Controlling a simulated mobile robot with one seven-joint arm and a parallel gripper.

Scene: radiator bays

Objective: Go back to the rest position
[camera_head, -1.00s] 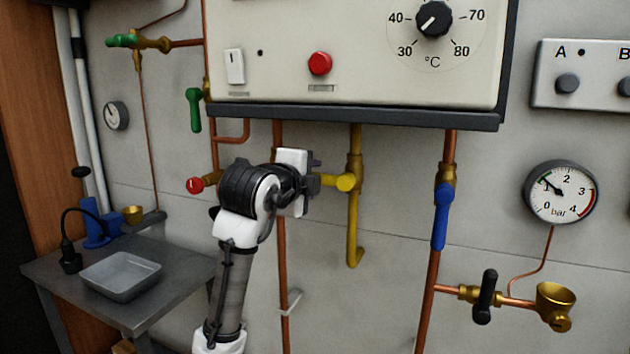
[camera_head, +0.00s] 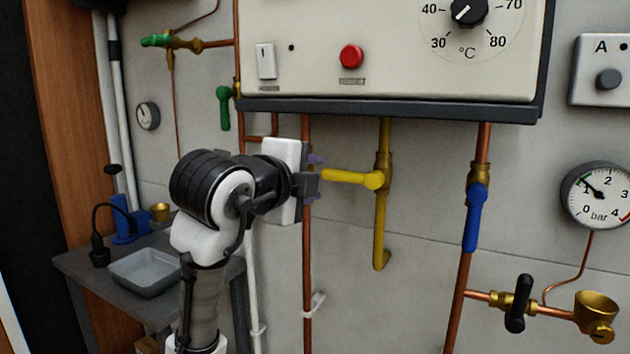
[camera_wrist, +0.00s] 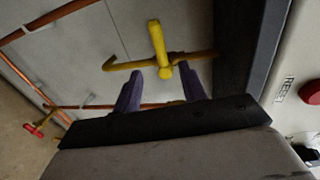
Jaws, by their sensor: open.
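My gripper (camera_head: 314,173) is open and empty in front of the wall, left of the yellow valve handle (camera_head: 347,177). That handle lies horizontal across the yellow gas pipe (camera_head: 380,230), its free end pointing toward my gripper, with a small gap between them. In the wrist view my two purple fingers (camera_wrist: 160,88) stand apart, with the yellow handle (camera_wrist: 158,42) beyond their tips and nothing between them. My arm rises from the lower left of the head view and hides part of the wall behind it.
The boiler (camera_head: 390,55) overhangs the pipes. A blue valve handle (camera_head: 475,217) hangs vertical at the right, near a pressure gauge (camera_head: 598,195). A bench (camera_head: 85,268) with a grey tray (camera_head: 146,271) stands at the left. The wall below the yellow pipe is clear.

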